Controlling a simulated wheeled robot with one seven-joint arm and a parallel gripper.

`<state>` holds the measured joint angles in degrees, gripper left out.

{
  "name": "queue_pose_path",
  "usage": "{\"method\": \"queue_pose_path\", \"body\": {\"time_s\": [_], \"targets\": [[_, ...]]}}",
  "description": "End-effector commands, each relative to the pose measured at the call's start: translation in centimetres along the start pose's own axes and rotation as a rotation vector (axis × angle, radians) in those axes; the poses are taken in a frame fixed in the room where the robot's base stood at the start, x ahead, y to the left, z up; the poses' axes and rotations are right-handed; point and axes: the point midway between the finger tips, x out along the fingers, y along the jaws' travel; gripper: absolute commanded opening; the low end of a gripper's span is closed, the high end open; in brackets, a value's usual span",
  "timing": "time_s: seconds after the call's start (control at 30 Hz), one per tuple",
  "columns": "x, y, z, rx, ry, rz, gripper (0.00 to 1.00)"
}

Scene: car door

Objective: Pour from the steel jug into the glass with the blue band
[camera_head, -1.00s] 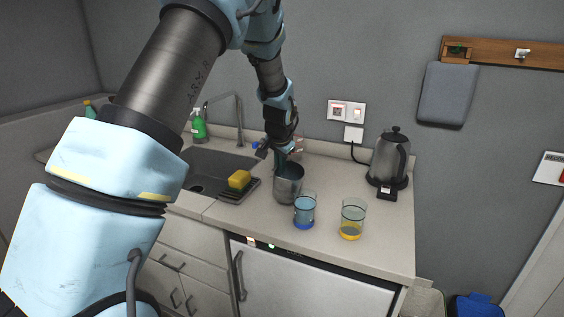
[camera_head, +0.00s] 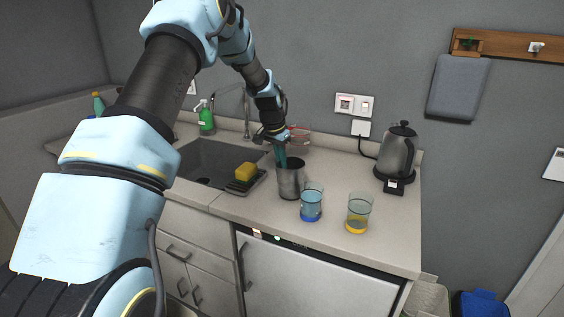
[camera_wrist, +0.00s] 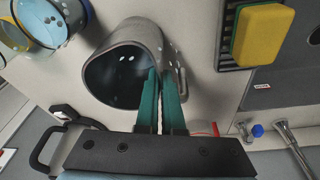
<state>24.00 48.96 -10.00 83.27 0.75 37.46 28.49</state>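The steel jug (camera_head: 290,182) stands roughly upright on the counter, behind and left of the glass with the blue band (camera_head: 311,206). In the wrist view the jug's (camera_wrist: 125,40) open mouth faces the camera, its inside dark with a few pale specks. My gripper (camera_head: 281,163) reaches down at the jug's rim. In the wrist view its teal fingers (camera_wrist: 160,75) are close together on the jug's wall, one seeming inside the mouth and one outside. The blue-banded glass (camera_wrist: 45,18) is apart from the jug. How full it is I cannot tell.
A glass with a yellow band (camera_head: 359,215) stands right of the blue one. A yellow sponge (camera_head: 245,171) on a dark rack lies left of the jug, by the sink (camera_head: 205,160). A kettle (camera_head: 397,155) stands at the back right. The counter's front right is clear.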

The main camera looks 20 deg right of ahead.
Motion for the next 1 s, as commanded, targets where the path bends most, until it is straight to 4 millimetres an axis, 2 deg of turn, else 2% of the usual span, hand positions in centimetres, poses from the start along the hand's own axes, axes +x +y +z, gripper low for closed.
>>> {"method": "queue_pose_path", "body": {"time_s": [0.27,0.7,1.0], "targets": [[-0.8,0.0,-0.2,0.0,0.002,-0.002,0.0],[-4.7,0.1,-1.1,0.0,0.002,-0.002,0.0],[-5.0,0.1,-1.1,0.0,0.001,-0.001,0.0]]}}
